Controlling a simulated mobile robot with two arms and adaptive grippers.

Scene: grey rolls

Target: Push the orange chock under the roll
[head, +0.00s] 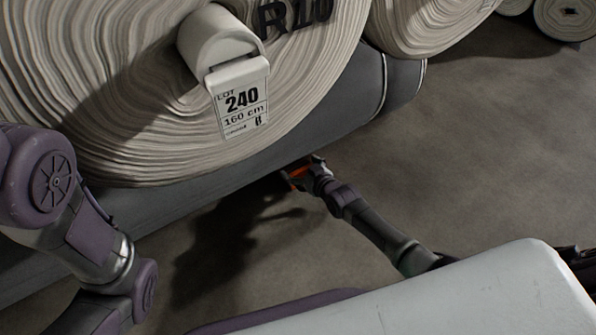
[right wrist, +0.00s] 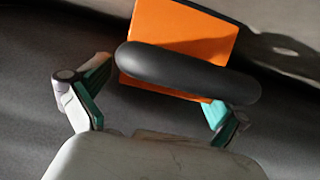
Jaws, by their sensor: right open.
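The orange chock (head: 299,174) is on the floor at the lower edge of a dark grey roll (head: 190,195), partly hidden by my right gripper (head: 311,169). In the right wrist view the chock (right wrist: 185,32) shows as an orange block with a black rounded bar (right wrist: 187,73) across it. My right gripper (right wrist: 160,88) is open, its green-padded fingers on either side near the bar. Whether the fingers touch it, I cannot tell. How far the chock reaches under the roll is not clear. My left arm shows at the left, but its gripper is out of view.
A big cream roll (head: 140,110) with a tag reading 240 (head: 241,98) lies above the dark grey roll. More cream rolls (head: 420,25) lie at the upper right. The floor (head: 480,150) to the right is clear.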

